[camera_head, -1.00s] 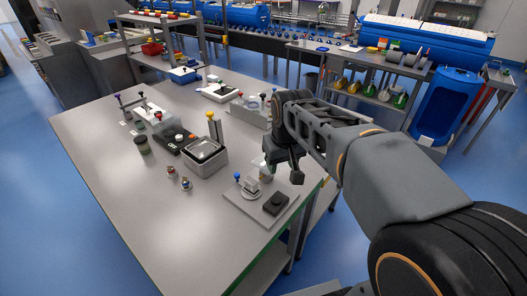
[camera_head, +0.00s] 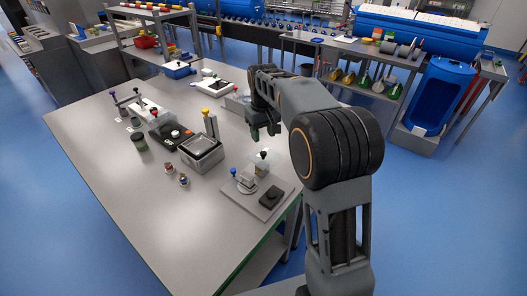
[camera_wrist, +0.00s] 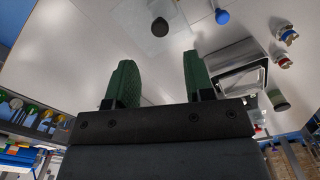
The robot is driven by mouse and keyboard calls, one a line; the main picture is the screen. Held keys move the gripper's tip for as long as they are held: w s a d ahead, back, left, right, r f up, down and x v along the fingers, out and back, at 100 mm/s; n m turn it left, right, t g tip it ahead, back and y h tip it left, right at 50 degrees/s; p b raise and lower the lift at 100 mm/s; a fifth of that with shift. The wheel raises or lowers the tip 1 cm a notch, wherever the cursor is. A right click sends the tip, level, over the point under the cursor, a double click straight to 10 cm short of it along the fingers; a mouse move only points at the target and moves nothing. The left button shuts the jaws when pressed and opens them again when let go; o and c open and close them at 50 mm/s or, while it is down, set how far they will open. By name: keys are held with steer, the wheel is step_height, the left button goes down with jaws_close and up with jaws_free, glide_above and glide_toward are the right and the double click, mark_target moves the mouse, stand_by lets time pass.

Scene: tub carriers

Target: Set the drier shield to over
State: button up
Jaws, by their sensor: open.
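No part is labelled as the drier shield; the likeliest is a clear pane or block (camera_head: 262,167) with a black knob (camera_head: 263,154), at the back edge of a grey plate (camera_head: 262,208). In the wrist view this black knob (camera_wrist: 160,27) sits on a see-through pane. A blue knob (camera_head: 233,171) stands beside a pale round dish (camera_head: 246,188) on the plate; the blue knob also shows in the wrist view (camera_wrist: 222,16). My gripper (camera_head: 264,134) is open and empty, above and behind the black knob. Its green fingers (camera_wrist: 158,75) stand apart, with the knob beyond them.
A black block (camera_head: 270,196) lies on the plate. A metal tray with a yellow-knobbed post (camera_head: 205,112), two small knobbed pieces (camera_head: 183,180) and a dark jar (camera_head: 138,141) stand to the left. The table's front left (camera_head: 165,235) is clear.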

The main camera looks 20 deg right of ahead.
mark_target(263, 153)
step_height(263, 153, down, 8)
steer(key=shift+f, duration=0.1)
stand_by(0.4)
steer(key=shift+c, duration=0.5)
jaws_close()
steer(key=shift+a, duration=0.1)
